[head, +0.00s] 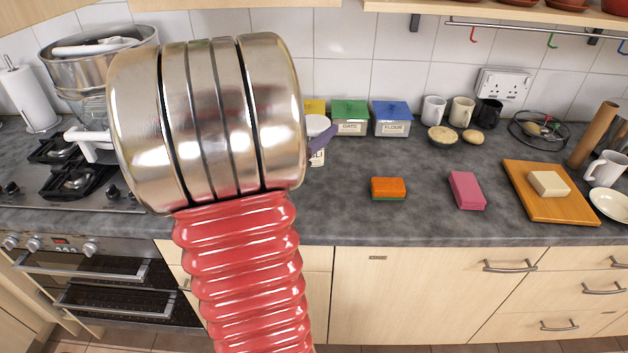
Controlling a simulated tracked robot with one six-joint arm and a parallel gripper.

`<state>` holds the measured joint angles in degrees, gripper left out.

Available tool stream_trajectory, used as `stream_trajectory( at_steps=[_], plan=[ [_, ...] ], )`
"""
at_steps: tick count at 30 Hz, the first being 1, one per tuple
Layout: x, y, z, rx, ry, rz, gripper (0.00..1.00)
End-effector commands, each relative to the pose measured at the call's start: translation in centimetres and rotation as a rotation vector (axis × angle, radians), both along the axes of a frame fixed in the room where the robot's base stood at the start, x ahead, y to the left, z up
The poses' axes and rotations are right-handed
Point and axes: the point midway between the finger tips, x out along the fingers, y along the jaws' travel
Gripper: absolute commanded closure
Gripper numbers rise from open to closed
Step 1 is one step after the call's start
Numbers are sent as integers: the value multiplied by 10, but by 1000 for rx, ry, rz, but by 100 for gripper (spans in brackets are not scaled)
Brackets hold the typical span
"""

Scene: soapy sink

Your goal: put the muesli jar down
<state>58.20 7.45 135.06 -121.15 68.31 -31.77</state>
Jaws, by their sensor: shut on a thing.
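The muesli jar (317,157) shows just right of my arm in the head view. It has a pale lid and a white label, of which only the last letters show. It looks upright. My gripper (322,139) is mostly hidden behind my arm. A purple part of it shows across the jar's upper body, and it is shut on the jar. The jar's left side is hidden. I cannot tell whether its base touches the grey worktop (340,215) or is just above it.
Behind are a green box (350,117), a blue flour box (391,119) and several mugs. An orange sponge (388,187), a pink block (467,190) and a wooden board (540,205) lie to the right. The worktop between jar and orange sponge is clear. A hob (72,180) is left.

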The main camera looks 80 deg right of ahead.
Motion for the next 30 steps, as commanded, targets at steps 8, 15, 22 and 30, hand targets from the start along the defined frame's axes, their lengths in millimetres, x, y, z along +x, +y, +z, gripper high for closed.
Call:
stream_trajectory(
  at_steps=[8,15,22,30],
  plan=[
    [0,0,-36,4,4,-1,83],
    [-1,0,-54,0,2,-1,83],
    [-1,0,-54,-1,0,-2,83],
    [-1,-1,-68,2,3,-3,83]
  ],
)
